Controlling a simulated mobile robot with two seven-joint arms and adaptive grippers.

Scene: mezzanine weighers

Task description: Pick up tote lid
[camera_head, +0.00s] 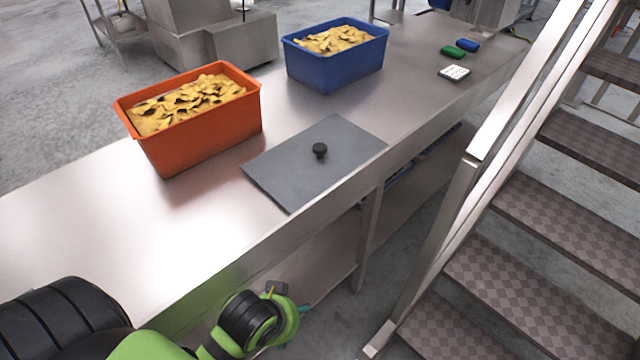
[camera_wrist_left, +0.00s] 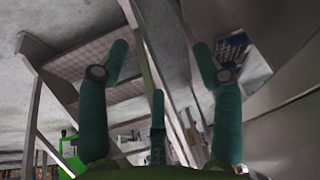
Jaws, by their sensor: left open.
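The tote lid (camera_head: 285,172) is a flat grey plate with a black knob (camera_head: 320,150) on top. It lies flat on the steel table near its front edge. My left wrist and forearm are at the bottom of the head view, in front of the table edge and below the lid, well apart from it. The fingers are mostly hidden there. In the left wrist view my left gripper (camera_wrist_left: 160,65) has its fingers spread with nothing between them. The lid is not recognisable in that view. My right gripper is not in view.
An orange tote (camera_head: 205,145) and a blue tote (camera_head: 338,75), both filled with yellowish pieces, stand behind the lid on the steel table (camera_head: 75,215). Small green (camera_head: 452,52) and blue (camera_head: 468,45) items lie at the far end. A metal staircase (camera_head: 545,230) stands close on the right.

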